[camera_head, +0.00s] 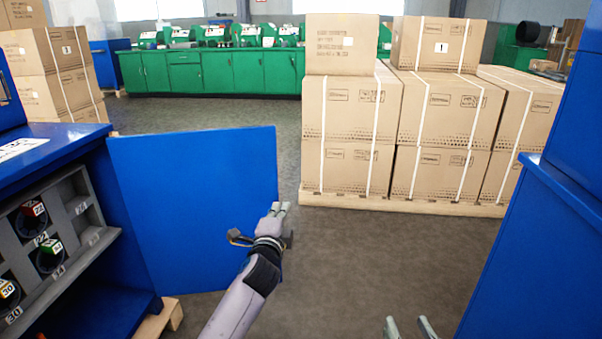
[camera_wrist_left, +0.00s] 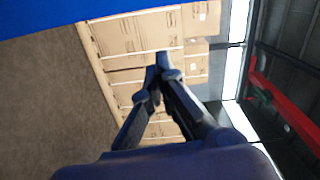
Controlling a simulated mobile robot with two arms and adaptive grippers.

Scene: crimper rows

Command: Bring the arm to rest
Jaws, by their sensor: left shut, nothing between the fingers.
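My left arm (camera_head: 240,300) reaches forward from the bottom of the head view. My left gripper (camera_head: 279,210) is shut and empty, beside the free edge of an open blue door (camera_head: 200,200). I cannot tell whether it touches the door. In the left wrist view the fingers of the left gripper (camera_wrist_left: 157,76) come together with nothing between them.
A blue cabinet (camera_head: 50,155) at left holds a grey rack (camera_head: 95,245) with several numbered pieces. Another blue cabinet (camera_head: 540,250) stands at right. Cartons (camera_head: 350,110) on a pallet (camera_head: 400,205) stand ahead. Green benches (camera_head: 220,72) line the back. Floor (camera_head: 370,260) is clear between.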

